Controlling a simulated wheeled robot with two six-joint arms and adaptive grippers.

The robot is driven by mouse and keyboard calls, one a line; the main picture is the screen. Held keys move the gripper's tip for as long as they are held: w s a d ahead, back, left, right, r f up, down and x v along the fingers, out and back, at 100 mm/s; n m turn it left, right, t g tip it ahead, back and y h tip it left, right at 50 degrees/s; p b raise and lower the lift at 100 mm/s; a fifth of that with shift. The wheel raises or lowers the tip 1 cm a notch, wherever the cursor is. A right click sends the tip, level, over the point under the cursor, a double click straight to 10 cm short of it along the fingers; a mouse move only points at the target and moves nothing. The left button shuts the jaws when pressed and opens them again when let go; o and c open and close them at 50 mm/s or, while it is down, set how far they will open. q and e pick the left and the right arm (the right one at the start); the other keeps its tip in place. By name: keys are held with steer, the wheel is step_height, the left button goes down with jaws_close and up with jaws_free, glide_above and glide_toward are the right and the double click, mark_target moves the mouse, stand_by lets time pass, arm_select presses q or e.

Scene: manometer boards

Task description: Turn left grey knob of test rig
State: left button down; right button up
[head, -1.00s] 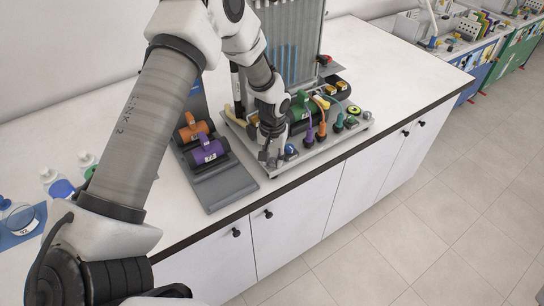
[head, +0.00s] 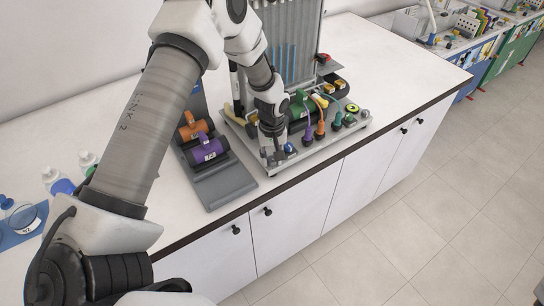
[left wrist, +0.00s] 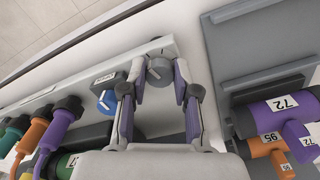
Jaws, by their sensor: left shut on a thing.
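The test rig (head: 318,141) is a grey base plate with upright tubes at the back and a row of knobs and coloured plugs along its front. The left grey knob (left wrist: 160,67) sits at the end of that row, beside a blue knob (left wrist: 107,98). My left gripper (left wrist: 159,74) is shut on the grey knob, with one finger on each side of it. In the head view my left gripper (head: 277,156) points down at the rig's front left corner and hides most of the knob. My right gripper is not in view.
A grey stand (head: 226,187) with purple and orange cylinders is close to the left of the rig. Purple, orange and green plugs (head: 320,129) stand to the right of the blue knob (head: 289,148). Bottles and a beaker are at the far left.

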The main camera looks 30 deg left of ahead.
mark_target(272, 159)
arm_select(q)
steer(key=shift+f, duration=0.1)
steer(key=c, duration=0.9)
jaws_free()
steer(key=shift+o, duration=0.2)
steer(key=shift+w+a+f, duration=0.1)
steer(key=shift+a, duration=0.05)
step_height(272, 159, up, 12)
